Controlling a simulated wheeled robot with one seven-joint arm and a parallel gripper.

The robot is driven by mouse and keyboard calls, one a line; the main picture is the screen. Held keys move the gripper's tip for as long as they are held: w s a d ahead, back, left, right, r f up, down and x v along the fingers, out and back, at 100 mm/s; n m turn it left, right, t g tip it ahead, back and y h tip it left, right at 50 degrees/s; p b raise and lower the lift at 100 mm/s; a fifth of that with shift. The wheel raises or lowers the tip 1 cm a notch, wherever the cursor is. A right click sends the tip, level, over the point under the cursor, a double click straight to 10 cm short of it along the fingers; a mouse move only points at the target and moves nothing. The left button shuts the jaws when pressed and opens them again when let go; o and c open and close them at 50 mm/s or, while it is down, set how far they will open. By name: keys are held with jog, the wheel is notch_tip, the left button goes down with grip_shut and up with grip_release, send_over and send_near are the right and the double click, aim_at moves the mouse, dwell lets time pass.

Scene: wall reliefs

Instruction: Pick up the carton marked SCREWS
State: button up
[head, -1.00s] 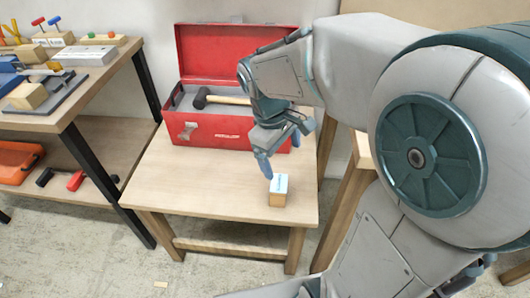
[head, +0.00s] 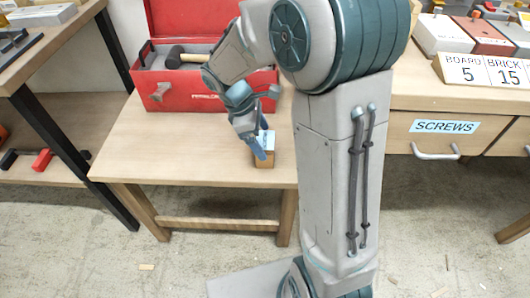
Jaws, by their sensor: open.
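A small brown carton with a pale top (head: 266,159) stands on the low wooden table, near its front edge. Any marking on its top is too small to read. My gripper (head: 262,146) is open and reaches down at the carton, its blue fingers overlapping the carton in the picture. I cannot tell whether the fingers touch it. Part of the carton is hidden behind the fingers.
An open red toolbox (head: 178,88) with a mallet (head: 190,57) stands at the back of the low table (head: 150,150). A shelf (head: 60,125) stands at left. A workbench with a drawer labelled SCREWS (head: 445,127) stands at right.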

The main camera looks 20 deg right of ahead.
jog(key=b+x, duration=0.1)
jog(key=x, duration=0.1)
jog(key=b+x, duration=0.2)
jog(key=x, duration=0.1)
jog(key=shift+s+a+f, duration=0.2)
jog(key=shift+s+f, duration=0.1)
jog(key=shift+f, duration=0.1)
jog(key=shift+r, duration=0.1)
jog(key=c, duration=1.2)
